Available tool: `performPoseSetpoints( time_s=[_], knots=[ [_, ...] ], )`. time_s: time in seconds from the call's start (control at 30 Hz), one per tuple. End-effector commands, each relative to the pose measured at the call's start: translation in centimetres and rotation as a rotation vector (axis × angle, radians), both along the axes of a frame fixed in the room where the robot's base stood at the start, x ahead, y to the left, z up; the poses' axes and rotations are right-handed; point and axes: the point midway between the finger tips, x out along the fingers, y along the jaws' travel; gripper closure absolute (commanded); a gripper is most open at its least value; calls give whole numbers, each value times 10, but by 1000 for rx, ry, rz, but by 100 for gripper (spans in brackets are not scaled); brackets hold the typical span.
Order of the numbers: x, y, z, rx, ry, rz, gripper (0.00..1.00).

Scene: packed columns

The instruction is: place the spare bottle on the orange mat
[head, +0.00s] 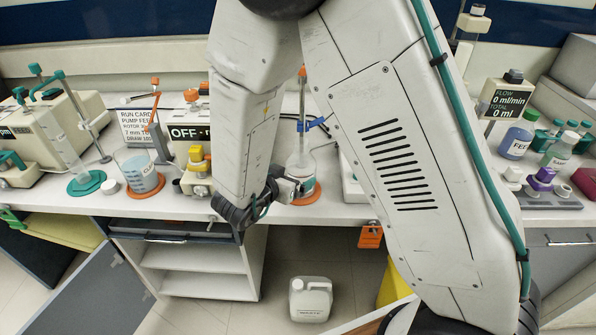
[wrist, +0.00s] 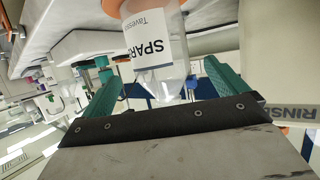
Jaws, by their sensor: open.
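The spare bottle (head: 300,164), clear with a white label, stands upright on an orange mat (head: 314,193) near the bench's front edge. In the wrist view the bottle (wrist: 153,40) appears upside down, with "SPAR" readable and orange at its base. My gripper (head: 290,187) is in front of the bottle in the head view and hides part of it. In the wrist view my gripper (wrist: 161,72) is open, its teal fingers on either side of the bottle's tapering top. A gap shows beside the bottle; contact cannot be told.
A beaker (head: 137,168) stands on another orange mat (head: 148,193) to the left. A yellow-topped device (head: 197,165) is left of my forearm. A blue bottle (head: 517,140) stands at right. A white jug (head: 310,298) sits on the floor. A large "RINSE" container (wrist: 270,60) is close at right in the wrist view.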

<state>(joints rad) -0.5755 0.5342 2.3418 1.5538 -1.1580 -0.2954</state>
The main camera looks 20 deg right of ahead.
Motion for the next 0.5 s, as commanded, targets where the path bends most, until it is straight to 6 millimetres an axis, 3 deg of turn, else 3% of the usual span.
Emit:
performPoseSetpoints(
  time_s=[0.2,0.5],
  knots=[
    [-23,28,15,1,-1,3,2],
    [-32,38,21,2,-1,0,2]
  ],
)
